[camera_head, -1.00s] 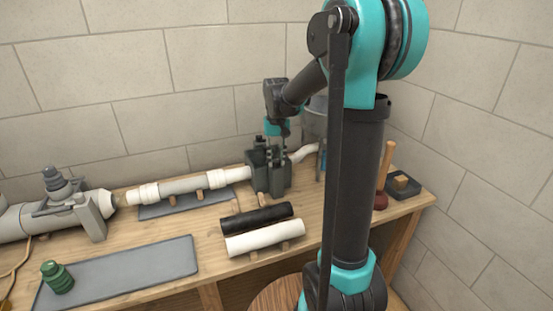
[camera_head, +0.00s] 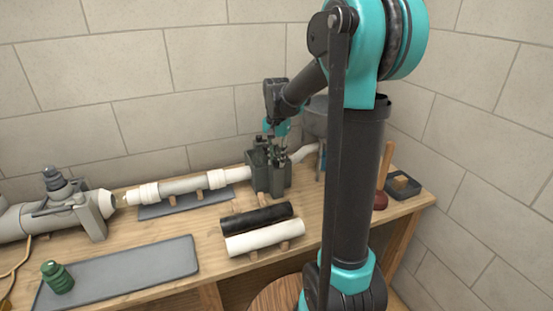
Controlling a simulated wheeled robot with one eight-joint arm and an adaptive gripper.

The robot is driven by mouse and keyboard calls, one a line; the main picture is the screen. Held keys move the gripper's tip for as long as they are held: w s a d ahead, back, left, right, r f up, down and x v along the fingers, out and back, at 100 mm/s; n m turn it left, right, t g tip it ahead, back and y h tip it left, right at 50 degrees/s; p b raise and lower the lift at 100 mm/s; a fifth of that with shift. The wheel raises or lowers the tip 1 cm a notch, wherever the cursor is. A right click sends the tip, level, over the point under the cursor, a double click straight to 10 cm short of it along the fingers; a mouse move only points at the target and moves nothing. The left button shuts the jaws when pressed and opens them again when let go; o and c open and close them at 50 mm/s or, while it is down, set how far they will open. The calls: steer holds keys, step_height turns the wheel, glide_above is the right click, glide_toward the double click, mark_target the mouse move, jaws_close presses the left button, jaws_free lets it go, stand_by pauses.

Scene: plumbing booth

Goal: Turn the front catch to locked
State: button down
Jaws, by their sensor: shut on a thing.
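A dark grey clamp block (camera_head: 270,178) stands at the back of the bench, around the right end of the white pipe. My gripper (camera_head: 277,152) points down at the top of this block. It is shut on a small part there, which I take to be the front catch; the fingers and the block are of like dark colour. The catch's exact shape and its angle are too small to tell. My wrist hides part of the block's top.
The white pipe (camera_head: 190,185) runs left from the block over a grey mat. A black tube (camera_head: 256,218) and a white tube (camera_head: 265,238) lie in front. A plunger (camera_head: 384,178) stands right, beyond my arm. A green fitting (camera_head: 57,277) is front left.

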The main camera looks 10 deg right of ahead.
mark_target(277, 160)
stand_by(0.3)
steer(key=c, duration=1.3)
jaws_free()
steer(key=shift+o, duration=0.2)
step_height(277, 160, up, 12)
steer(key=shift+s, duration=0.1)
